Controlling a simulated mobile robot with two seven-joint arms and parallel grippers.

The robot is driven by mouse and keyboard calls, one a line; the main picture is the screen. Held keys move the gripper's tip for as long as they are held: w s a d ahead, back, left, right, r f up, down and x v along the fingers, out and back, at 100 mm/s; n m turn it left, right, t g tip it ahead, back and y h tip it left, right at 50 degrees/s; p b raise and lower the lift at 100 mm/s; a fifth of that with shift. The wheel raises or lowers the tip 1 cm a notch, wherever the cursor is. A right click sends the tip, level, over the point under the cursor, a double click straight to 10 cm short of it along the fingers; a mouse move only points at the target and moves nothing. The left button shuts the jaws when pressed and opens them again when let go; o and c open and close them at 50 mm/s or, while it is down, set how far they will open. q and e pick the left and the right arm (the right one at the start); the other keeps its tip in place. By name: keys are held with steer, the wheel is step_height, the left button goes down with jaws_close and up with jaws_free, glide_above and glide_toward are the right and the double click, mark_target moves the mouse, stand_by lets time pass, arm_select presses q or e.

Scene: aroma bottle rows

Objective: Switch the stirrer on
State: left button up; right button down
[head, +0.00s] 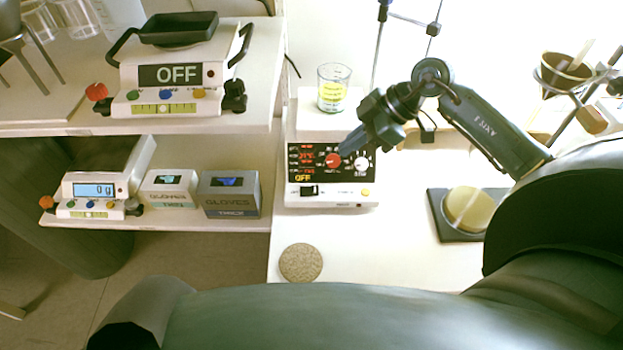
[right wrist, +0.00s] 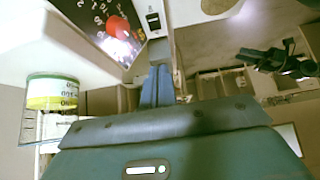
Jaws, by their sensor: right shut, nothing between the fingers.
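The stirrer (head: 364,195) is a white box with a black front panel on the right-hand table, and its display reads OFF. Its panel has a red knob (head: 332,160), a white knob (head: 361,164) and a small black-and-white rocker switch (head: 309,190). My right gripper (head: 348,150) is shut and empty, its tips in front of the panel near the red knob. In the right wrist view the shut fingers (right wrist: 158,76) point toward the panel edge, below the rocker switch (right wrist: 153,20) and red knob (right wrist: 118,27). Contact cannot be told. My left gripper is not in view.
A beaker of yellow liquid (head: 333,88) stands on the stirrer's top. A round cork mat (head: 301,263) lies in front. A yellow disc (head: 469,208) on a dark plate is to the right. Scales (head: 175,75) and glove boxes (head: 229,195) are on the left shelves.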

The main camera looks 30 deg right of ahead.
steer(key=shift+w+d, duration=0.1)
steer(key=shift+d, duration=0.2)
glide_above(311, 190)
steer(key=s+d, duration=0.1)
steer(key=d, duration=0.1)
step_height(311, 190, down, 7)
steer(key=shift+d+f, duration=0.1)
steer(key=shift+f, duration=0.05)
step_height(311, 190, down, 4)
steer(key=shift+r, duration=0.2)
steer(key=shift+d+f, duration=0.1)
steer(key=shift+f, duration=0.45)
